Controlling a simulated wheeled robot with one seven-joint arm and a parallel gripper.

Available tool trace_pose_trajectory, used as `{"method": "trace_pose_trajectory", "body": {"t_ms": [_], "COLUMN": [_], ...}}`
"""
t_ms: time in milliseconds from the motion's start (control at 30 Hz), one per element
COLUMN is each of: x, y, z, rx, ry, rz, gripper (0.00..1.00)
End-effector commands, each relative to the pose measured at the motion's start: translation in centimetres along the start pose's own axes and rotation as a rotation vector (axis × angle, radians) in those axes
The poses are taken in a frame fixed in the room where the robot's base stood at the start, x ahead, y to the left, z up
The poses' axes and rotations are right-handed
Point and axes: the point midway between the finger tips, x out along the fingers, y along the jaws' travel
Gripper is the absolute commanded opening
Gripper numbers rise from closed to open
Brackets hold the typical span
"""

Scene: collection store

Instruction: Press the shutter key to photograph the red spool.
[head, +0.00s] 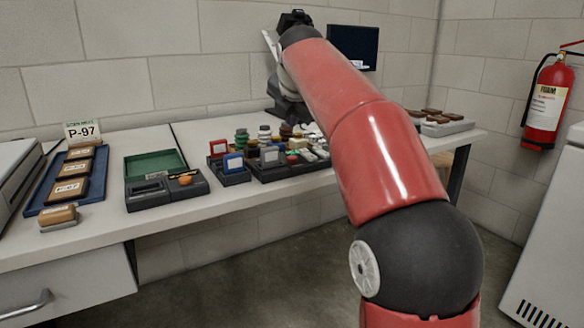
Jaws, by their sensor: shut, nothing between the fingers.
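My arm reaches up across the middle of the head view and bends down over the back of the bench. The dark end part at my gripper (286,108) is small and partly behind my arm; it is shut and appears empty. Small stacked, spool-like items stand below and left of it: a green one (241,137), a grey one (264,134) and a dark reddish-brown one (286,130). I cannot tell for sure which is the red spool. I cannot make out a shutter key; my arm hides part of the bench.
A dark screen (353,47) is on the back wall. A fire extinguisher (548,103) hangs at right.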

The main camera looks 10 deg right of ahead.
Motion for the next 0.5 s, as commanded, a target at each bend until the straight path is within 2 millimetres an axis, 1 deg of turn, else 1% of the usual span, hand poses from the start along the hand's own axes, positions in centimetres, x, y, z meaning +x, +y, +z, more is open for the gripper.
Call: {"method": "trace_pose_trajectory", "body": {"t_ms": [33, 200, 400, 500], "x": [1.1, 2.7, 3.9, 4.1], "y": [-0.8, -1.9, -2.8, -3.0], "z": [-0.8, -1.9, -2.8, -3.0], "rx": [0.0, 0.001, 0.0, 0.0], "ry": [0.0, 0.0, 0.0, 0.0], "rz": [0.0, 0.001, 0.0, 0.0], "gripper": [0.0, 0.0, 0.0, 0.0]}}
